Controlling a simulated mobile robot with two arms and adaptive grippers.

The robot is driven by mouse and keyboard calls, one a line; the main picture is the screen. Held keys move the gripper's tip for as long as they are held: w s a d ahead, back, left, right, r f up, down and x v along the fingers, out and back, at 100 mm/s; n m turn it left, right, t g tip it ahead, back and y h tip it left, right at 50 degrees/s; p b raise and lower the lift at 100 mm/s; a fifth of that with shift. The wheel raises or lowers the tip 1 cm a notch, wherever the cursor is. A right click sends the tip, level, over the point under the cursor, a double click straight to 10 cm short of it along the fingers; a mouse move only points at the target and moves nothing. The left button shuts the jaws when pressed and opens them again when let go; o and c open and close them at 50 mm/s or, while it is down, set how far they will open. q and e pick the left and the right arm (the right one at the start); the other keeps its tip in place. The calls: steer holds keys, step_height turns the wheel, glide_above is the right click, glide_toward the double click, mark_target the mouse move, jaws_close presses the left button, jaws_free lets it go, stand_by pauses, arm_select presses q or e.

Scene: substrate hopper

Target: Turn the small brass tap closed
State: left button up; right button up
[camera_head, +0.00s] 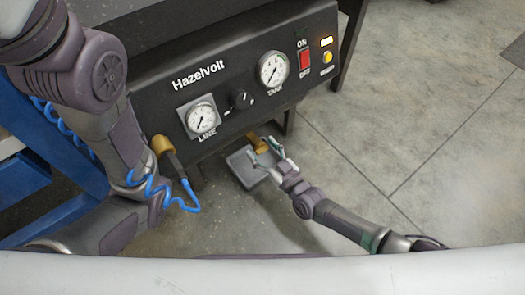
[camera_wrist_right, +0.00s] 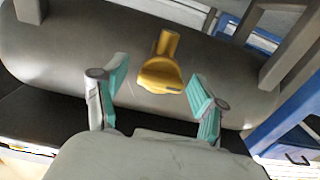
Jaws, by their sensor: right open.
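The small brass tap (camera_head: 256,143) sticks out below the black panel in the head view. In the right wrist view the tap (camera_wrist_right: 160,72) hangs from the underside of a grey cylinder, its wide flat end towards me. My right gripper (camera_head: 266,154) is at the tap in the head view. In the right wrist view my right gripper (camera_wrist_right: 157,82) is open, with one teal-padded finger on each side of the tap and a gap on both sides. My left arm is at the left of the head view; its gripper is not visible.
The black Hazelvolt panel (camera_head: 262,32) carries the LINE gauge (camera_head: 202,118), the TANK gauge (camera_head: 272,69), a knob (camera_head: 240,99) and a red switch (camera_head: 305,60). A blue coiled hose (camera_head: 150,187) hangs left. Floor at right is clear.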

steer(key=shift+c, duration=0.4)
steer(key=c, duration=1.1)
steer(key=shift+m, duration=1.4)
steer(key=o, duration=1.2)
steer(key=v, duration=1.2)
steer(key=shift+c, duration=0.3)
